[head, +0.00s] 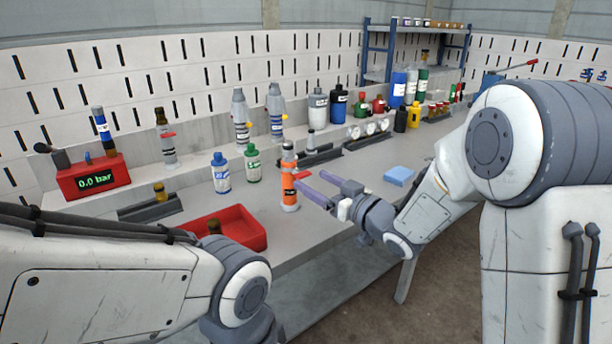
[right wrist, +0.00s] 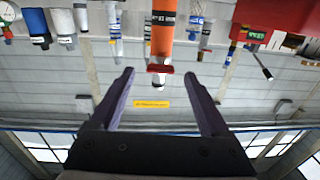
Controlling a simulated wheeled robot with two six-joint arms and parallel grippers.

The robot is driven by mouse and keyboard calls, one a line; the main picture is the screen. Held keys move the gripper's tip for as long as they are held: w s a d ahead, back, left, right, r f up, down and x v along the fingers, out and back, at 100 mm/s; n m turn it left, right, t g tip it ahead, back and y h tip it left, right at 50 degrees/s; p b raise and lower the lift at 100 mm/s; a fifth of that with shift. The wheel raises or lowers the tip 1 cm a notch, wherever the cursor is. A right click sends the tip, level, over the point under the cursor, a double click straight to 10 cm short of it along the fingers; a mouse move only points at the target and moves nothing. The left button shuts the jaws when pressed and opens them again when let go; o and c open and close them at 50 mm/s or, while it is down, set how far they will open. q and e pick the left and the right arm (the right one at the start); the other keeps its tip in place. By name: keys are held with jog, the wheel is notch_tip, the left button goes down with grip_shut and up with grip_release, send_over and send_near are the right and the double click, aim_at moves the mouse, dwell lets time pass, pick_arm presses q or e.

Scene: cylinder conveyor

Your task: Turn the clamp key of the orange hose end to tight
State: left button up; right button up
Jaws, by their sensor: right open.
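My right gripper (head: 310,180) is open with purple fingers, close to the key. In the right wrist view its fingertips (right wrist: 159,74) lie on either side of the key, with gaps. My left gripper is out of view; only my left arm shows.
A blue bottle (head: 221,173) and a green-and-white bottle (head: 252,163) stand left of the hose end. A red tray (head: 251,235) lies front left. A red gauge box (head: 93,179) reads 0.0 bar. A blue block (head: 399,176) lies to the right.

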jog(key=v, duration=0.5)
jog(key=shift+s+d, duration=0.25)
jog(key=shift+s, duration=0.1)
jog(key=s+a+f+m+g+h, duration=0.25)
jog(key=s+f+g+h, duration=0.25)
jog(key=s+f+h, duration=0.3)
jog(key=s+f+n+g+h, duration=0.2)
jog(key=s+g, duration=0.6)
jog(key=s, duration=1.4)
notch_tip(320, 180, up, 26)
jog(key=s+p, duration=0.1)
jog(key=p, duration=2.5)
jog(key=shift+g+h+p, duration=0.3)
jog(key=shift+g, duration=0.1)
